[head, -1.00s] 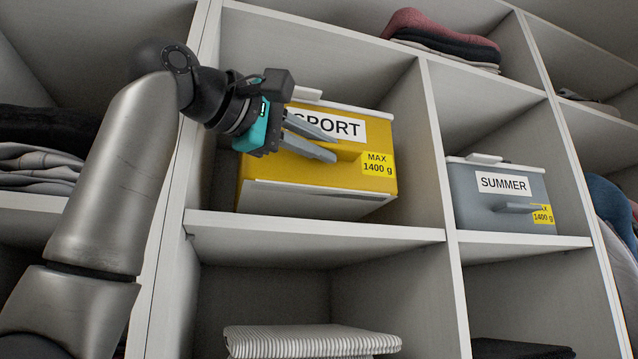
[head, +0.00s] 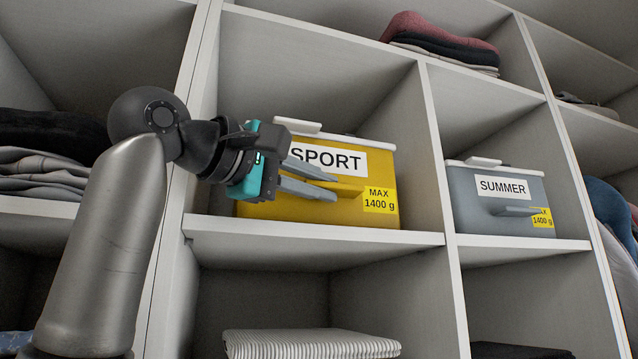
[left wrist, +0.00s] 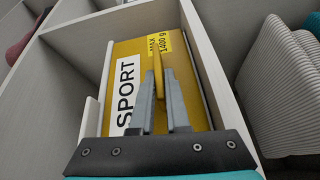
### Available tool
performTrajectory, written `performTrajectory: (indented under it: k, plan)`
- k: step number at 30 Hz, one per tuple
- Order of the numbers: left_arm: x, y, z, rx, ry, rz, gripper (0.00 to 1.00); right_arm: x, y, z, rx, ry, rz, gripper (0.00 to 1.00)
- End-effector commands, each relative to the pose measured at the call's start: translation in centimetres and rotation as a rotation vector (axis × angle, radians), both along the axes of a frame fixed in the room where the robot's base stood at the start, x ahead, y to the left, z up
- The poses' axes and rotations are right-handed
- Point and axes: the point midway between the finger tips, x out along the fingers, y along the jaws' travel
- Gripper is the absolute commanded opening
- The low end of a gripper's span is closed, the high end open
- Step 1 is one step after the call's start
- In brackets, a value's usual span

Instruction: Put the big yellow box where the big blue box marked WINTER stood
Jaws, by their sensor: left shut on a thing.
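The big yellow box (head: 365,212) has a white lid and labels reading SPORT and MAX 1400 g. It sits level in the upper middle cubby, its lower edge along the shelf board's front. My left gripper (head: 336,185) reaches in from the left and is shut on the handle at the box's front. The left wrist view shows the fingers (left wrist: 160,88) on either side of the yellow handle, with the box (left wrist: 126,50) behind them. No blue box marked WINTER is in view. My right gripper is not in view.
A grey box marked SUMMER (head: 510,219) stands in the cubby to the right. Striped folded cloth (head: 310,344) lies in the cubby below. Folded clothes (head: 440,38) lie above, and more lie at left (head: 45,150).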

Motion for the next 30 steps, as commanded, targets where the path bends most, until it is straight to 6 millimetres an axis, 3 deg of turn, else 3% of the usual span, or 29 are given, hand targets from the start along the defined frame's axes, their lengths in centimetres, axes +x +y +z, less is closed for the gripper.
performTrajectory:
  k: [1,2,3,10,20,30]
  plan:
    - [-0.1,0.0,0.2,-0.002,-0.008,0.0,0.0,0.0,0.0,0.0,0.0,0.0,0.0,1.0]
    - [0.0,0.0,0.0,0.0,0.0,0.0,0.14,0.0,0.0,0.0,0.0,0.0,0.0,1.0]
    - [0.0,0.0,0.0,0.0,0.0,0.0,0.19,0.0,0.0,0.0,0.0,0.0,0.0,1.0]
    - [0.0,0.0,0.0,-0.001,0.001,0.0,0.43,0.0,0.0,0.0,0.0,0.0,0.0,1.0]
    - [-0.4,0.4,0.0,-0.002,-0.002,0.001,0.43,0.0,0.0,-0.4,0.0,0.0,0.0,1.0]
    - [-5.0,5.0,-0.3,-0.002,-0.005,0.002,0.43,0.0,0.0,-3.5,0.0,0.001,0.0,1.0]
